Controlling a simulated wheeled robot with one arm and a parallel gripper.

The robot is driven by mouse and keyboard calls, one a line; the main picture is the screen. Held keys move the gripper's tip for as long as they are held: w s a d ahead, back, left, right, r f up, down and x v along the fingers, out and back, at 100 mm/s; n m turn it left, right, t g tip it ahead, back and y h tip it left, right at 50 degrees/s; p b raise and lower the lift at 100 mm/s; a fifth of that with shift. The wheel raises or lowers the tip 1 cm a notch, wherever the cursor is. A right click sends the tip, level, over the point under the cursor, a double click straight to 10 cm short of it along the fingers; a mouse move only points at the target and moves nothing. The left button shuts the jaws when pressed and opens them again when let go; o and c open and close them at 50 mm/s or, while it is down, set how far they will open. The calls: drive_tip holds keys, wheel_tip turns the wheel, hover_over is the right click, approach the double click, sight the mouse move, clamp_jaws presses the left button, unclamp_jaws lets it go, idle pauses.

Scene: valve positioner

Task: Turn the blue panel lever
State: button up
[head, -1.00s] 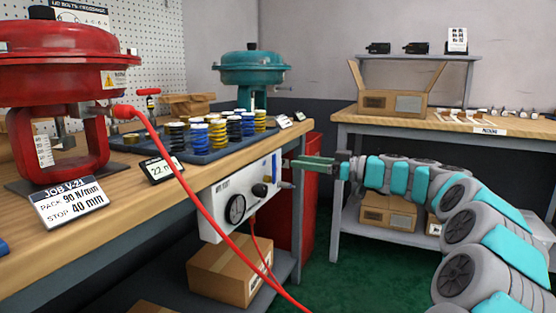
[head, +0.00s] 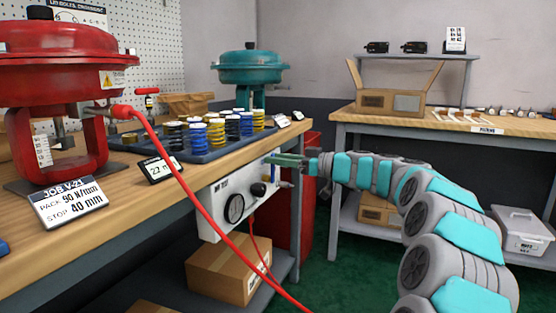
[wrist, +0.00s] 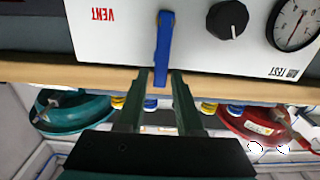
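The blue lever (wrist: 164,48) is on the white panel (wrist: 110,45) in the wrist view, beside the red word VENT. The panel also shows in the head view under the bench's front edge (head: 222,196). My gripper (wrist: 160,73) is open, with its two dark green fingers on either side of the lever's free end in the wrist picture. Gaps show between lever and fingers, and I see no contact.
The panel also has a black knob (wrist: 227,19) and a round gauge (wrist: 296,24). A red hose (head: 200,215) hangs in front of the bench. Above are a tray of springs (head: 205,155) and a teal actuator (head: 250,70). Green floor (head: 345,275) is clear between the benches.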

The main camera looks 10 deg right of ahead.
clamp_jaws()
idle(1.1)
